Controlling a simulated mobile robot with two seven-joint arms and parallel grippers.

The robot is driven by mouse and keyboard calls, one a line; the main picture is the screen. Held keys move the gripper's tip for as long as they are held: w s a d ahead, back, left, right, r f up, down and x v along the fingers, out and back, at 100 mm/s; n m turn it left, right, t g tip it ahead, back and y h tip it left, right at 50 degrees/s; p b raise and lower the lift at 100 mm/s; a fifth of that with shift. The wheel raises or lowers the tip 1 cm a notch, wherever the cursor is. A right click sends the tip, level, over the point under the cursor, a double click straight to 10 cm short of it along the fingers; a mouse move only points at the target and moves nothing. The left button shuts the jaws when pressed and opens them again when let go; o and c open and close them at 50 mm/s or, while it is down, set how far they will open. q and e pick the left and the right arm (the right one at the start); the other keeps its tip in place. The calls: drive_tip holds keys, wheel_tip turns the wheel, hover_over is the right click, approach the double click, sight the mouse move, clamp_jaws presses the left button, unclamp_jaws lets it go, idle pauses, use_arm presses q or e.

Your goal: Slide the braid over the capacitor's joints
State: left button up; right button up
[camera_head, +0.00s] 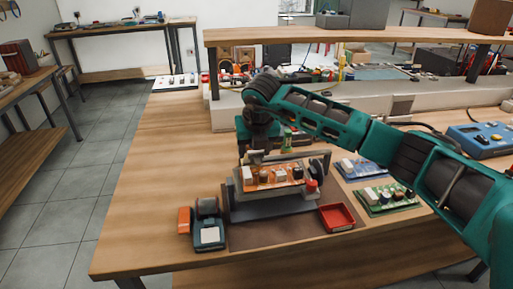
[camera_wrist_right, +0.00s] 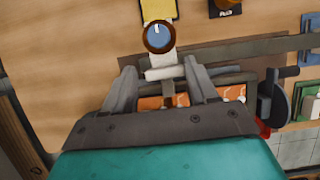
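My right gripper (camera_head: 258,160) points down just over the orange circuit board (camera_head: 272,177), at its left half. The board sits in a grey holder (camera_head: 270,207) and carries several white, brown and dark parts; I cannot tell surely which is the capacitor. In the right wrist view the gripper (camera_wrist_right: 163,72) has a pale bar between its fingertips, with a narrow brownish strip below it, seemingly the braid (camera_wrist_right: 168,88). A round blue-and-brown spool (camera_wrist_right: 158,37) shows just beyond. The board (camera_wrist_right: 232,92) is partly hidden behind the fingers. My left gripper is out of view.
Blue (camera_head: 361,169) and green (camera_head: 386,198) boards lie at the right. A raised shelf (camera_head: 350,35) spans the back.

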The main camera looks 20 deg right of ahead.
drive_tip(key=shift+o, duration=1.3)
drive_tip(key=v, duration=1.3)
